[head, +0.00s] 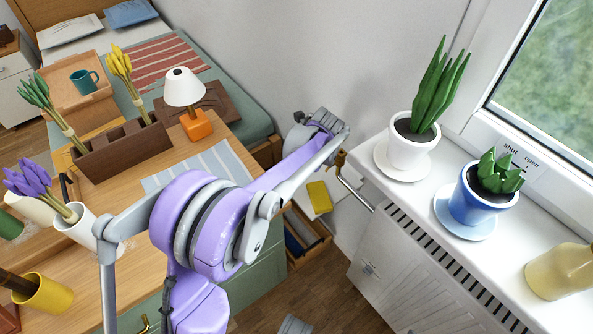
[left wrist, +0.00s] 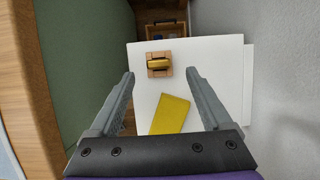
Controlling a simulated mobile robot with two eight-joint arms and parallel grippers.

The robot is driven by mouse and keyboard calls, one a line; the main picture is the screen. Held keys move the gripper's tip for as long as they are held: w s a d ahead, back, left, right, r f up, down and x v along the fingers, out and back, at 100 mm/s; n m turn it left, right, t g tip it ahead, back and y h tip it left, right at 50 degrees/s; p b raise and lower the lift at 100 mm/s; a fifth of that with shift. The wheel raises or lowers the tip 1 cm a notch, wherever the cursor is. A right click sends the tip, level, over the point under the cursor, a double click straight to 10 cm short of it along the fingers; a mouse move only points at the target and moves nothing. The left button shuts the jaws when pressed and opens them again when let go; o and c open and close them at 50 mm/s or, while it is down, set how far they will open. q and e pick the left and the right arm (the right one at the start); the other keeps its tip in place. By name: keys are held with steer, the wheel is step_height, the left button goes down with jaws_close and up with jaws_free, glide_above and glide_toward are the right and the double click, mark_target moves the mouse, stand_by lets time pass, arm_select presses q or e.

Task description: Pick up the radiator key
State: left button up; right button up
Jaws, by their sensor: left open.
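In the left wrist view a small brass-yellow piece (left wrist: 159,64) sits on a wooden block on a white surface. It may be the radiator key, but its shape is too small to be sure. My left gripper (left wrist: 159,76) is open, its two fingers apart with nothing between them. The brass-yellow piece shows beyond and between the fingertips. In the head view my left gripper (head: 318,122) is at the far end of my purple and grey arm, by the wall left of the radiator. My arm hides part of the area below it.
A yellow flat item (left wrist: 170,114) lies on the white surface (left wrist: 215,120). An open drawer (head: 308,243) is below in the head view. The radiator cover (head: 415,285) and sill with potted plants (head: 410,150) bound the right. The desk (head: 120,200) is at left.

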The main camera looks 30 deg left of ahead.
arm_select(q)
steer(key=b+x, duration=0.1)
steer(key=x, duration=0.4)
steer(key=shift+s, duration=0.1)
jaws_close()
